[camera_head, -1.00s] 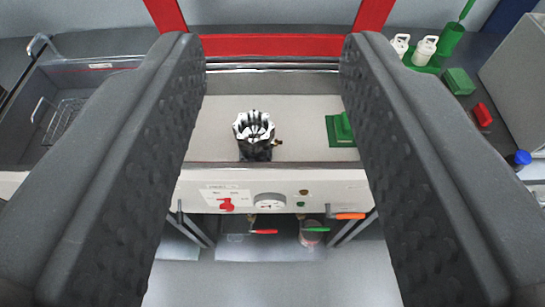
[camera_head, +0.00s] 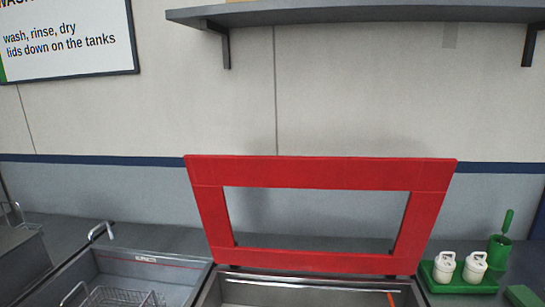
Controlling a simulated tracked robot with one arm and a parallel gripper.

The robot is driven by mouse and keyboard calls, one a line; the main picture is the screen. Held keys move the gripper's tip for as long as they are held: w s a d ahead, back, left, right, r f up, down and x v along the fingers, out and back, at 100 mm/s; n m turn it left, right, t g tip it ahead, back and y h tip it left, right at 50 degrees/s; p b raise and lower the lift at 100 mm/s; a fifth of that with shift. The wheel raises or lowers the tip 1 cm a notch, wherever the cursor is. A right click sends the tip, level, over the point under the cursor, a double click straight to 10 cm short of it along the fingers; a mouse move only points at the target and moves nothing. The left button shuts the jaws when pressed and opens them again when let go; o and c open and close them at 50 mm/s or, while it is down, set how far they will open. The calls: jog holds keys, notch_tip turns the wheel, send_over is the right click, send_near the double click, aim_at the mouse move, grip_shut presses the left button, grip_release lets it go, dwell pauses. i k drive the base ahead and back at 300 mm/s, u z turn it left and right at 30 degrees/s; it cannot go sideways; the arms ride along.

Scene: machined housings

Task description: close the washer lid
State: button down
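The washer lid is a red rectangular frame (camera_head: 320,174) with an open middle. It stands raised, tilted back towards the wall, with its lower bar along the back edge of the washer tank (camera_head: 310,287). Only the back part of the tank shows at the bottom of the picture; its inside and front are cut off. My gripper is not in view.
To the left is another tank (camera_head: 170,268) with a wire basket (camera_head: 120,297). On the right a green tray (camera_head: 456,286) holds white bottles (camera_head: 474,267), with a green holder (camera_head: 498,251) beside it. A shelf (camera_head: 350,14) and sign (camera_head: 70,40) are on the wall.

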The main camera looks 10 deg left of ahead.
aim_at(427, 179)
jog(key=u, duration=0.35)
jog(key=i, duration=0.95)
jog(key=u, duration=0.05)
